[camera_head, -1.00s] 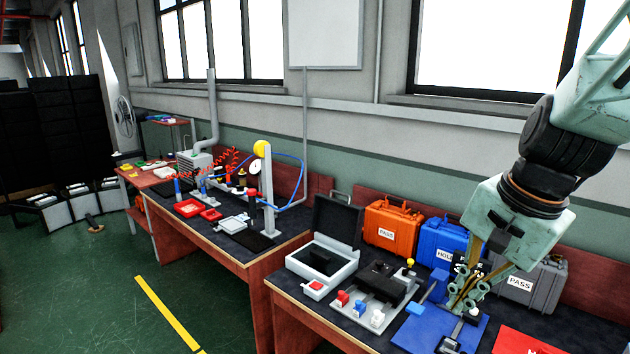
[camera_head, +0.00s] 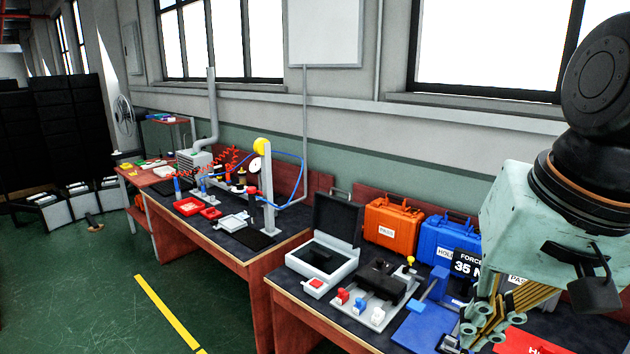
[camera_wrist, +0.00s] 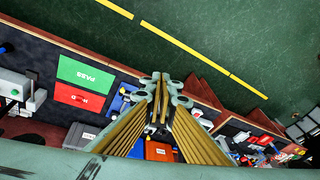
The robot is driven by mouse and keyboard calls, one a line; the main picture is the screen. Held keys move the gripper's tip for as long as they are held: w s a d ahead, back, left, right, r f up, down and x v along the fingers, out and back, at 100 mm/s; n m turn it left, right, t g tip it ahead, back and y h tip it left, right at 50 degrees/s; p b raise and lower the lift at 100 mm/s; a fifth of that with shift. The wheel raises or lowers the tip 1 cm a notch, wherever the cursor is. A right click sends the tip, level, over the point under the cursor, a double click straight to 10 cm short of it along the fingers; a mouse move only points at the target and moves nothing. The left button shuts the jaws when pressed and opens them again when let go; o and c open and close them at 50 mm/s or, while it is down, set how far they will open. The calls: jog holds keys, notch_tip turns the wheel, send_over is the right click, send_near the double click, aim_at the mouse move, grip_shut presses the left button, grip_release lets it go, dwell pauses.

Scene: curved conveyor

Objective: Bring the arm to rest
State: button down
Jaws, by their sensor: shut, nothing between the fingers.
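My gripper (camera_head: 482,328) is at the lower right of the head view, in front of the bench, with its fingers pointing down. In the wrist view the fingertips (camera_wrist: 161,84) are together with nothing held between them. The blue fixture (camera_head: 418,332) on the bench is partly hidden behind my gripper in the head view. A display reading FORCE 35 N (camera_head: 468,264) stands behind it, partly covered by my wrist.
The bench holds an open white case (camera_head: 325,268), a grey fixture plate (camera_head: 352,305), an orange case (camera_head: 392,222) and a blue case (camera_head: 440,240). A red mat (camera_wrist: 79,96) and green PASS mat (camera_wrist: 85,73) lie together. The green floor (camera_head: 110,290) is clear.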

jog(key=s+n, duration=0.4)
jog(key=s, duration=0.4)
jog(key=shift+s+a+r+t+h+b, duration=0.2)
jog(key=shift+r+t+h+b, duration=0.1)
jog(key=shift+r, duration=0.15)
jog(key=c, duration=3.4)
grip_release()
jog(key=shift+w, duration=0.1)
